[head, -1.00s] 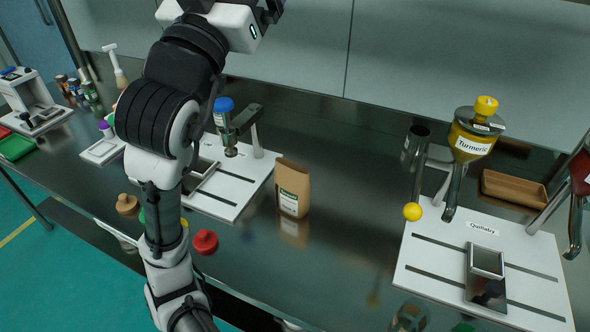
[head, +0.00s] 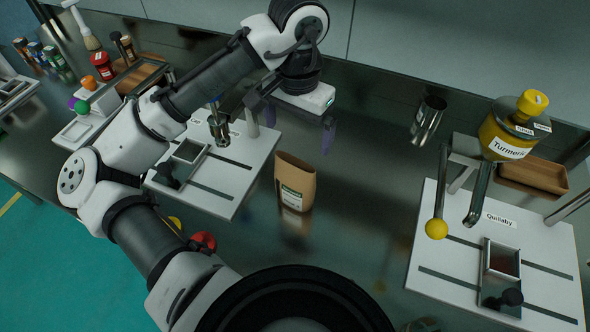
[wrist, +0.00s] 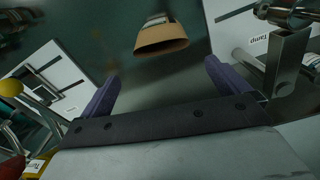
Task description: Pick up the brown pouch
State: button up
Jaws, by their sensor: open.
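The brown pouch (head: 296,181) stands upright on the dark metal counter in the middle of the head view, with a white and green label low on its front. Its top looks open. In the wrist view the pouch (wrist: 160,38) shows ahead, between and beyond the fingers. My gripper (head: 298,128) is above and behind the pouch in the head view, its purple fingers pointing down. The gripper (wrist: 160,88) is open in the wrist view, with nothing between its fingers. The pouch is apart from both fingers.
A white sieve station (head: 232,178) stands close left of the pouch. Another white board (head: 440,255) with a yellow turmeric hopper (head: 508,135) is at right. A metal cup (head: 428,120) stands behind. The counter right of the pouch is clear.

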aim_at(295, 169)
notch_tip(295, 169, down, 8)
jog(key=shift+f+p, duration=0.1)
jog(key=shift+p, duration=0.2)
jog(key=shift+s+a+f+p, duration=0.1)
jog(key=shift+f+p, duration=0.25)
jog(key=shift+f, duration=1.05)
jog(key=shift+s+a+f+p, duration=0.1)
jog(key=shift+f+p, duration=0.25)
jog(key=shift+f, duration=1)
jog(key=c, duration=1)
jog(key=shift+o, duration=0.2)
jog(key=shift+r, duration=0.2)
